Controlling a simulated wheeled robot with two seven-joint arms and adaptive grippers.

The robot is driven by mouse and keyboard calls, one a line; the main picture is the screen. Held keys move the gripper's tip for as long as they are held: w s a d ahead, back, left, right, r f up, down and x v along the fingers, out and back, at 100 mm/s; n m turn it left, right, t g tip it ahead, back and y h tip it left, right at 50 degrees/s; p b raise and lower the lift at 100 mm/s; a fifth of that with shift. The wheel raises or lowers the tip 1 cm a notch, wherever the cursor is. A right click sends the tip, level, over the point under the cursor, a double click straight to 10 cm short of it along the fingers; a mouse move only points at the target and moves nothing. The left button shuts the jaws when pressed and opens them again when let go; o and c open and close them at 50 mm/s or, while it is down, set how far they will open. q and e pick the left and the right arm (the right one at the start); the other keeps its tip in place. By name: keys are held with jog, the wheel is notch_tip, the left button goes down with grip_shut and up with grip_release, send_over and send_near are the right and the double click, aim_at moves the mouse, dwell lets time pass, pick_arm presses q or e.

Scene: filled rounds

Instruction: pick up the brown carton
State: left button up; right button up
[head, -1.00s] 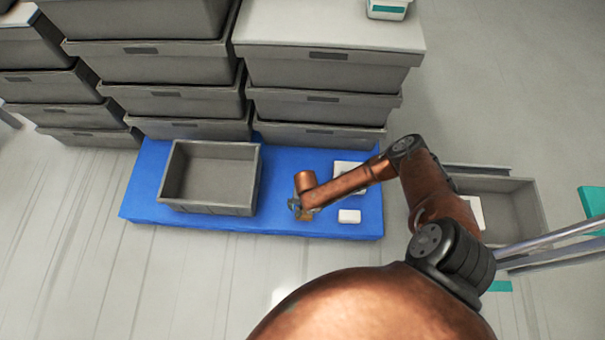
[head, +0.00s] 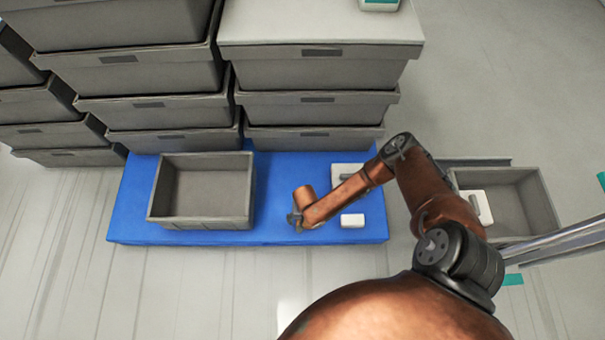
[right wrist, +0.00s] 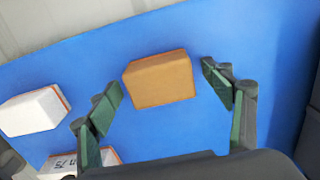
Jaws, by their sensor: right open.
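The brown carton (right wrist: 158,78) lies on the blue surface in the right wrist view, just ahead of and between my right gripper's spread fingers. My right gripper (right wrist: 161,82) is open and empty, with a finger on either side of the carton's line and no clear contact. In the head view my right gripper (head: 296,221) hangs over the blue platform (head: 270,236), right of an open grey crate. I cannot make out the carton there; my arm seems to hide it. My left gripper is not in view.
The open grey crate (head: 205,222) on the platform looks empty. A small white box (head: 352,220) and another white item (head: 347,172) lie right of my gripper. Stacked grey bins (head: 320,72) stand behind. Another open bin (head: 515,205) is on the right.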

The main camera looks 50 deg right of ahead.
jog(key=c, duration=1.4)
jog(key=shift+r, duration=0.15)
